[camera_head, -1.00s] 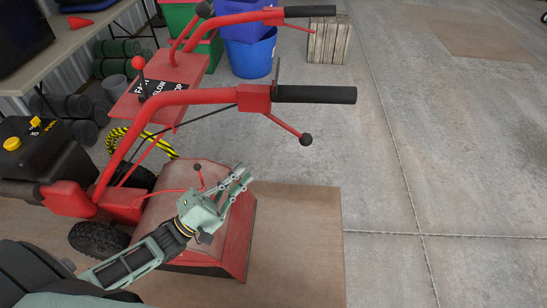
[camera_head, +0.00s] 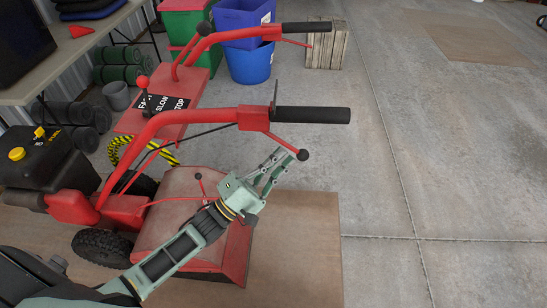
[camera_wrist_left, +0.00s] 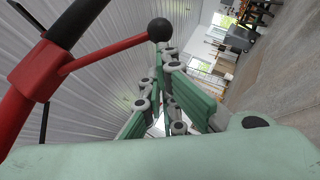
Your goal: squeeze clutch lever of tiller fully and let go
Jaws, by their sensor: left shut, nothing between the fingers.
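The red tiller (camera_head: 165,119) stands at left centre with two handlebars. The near bar ends in a black grip (camera_head: 310,115), and a red lever with a black ball end (camera_head: 303,154) hangs under it, angled down and right. My left gripper (camera_head: 286,157) is shut with nothing in it, just below the lever and close to the ball. In the left wrist view the lever (camera_wrist_left: 110,50) runs up to its black ball (camera_wrist_left: 160,29), which is just beyond the fingertips; I cannot tell whether they touch. My right gripper is not in view.
The far handlebar (camera_head: 300,28) carries a similar grip and lever. A red hood (camera_head: 185,215) and a short black-knobbed lever lie below my left arm. Blue bins (camera_head: 250,62) and a wooden crate (camera_head: 326,48) stand behind.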

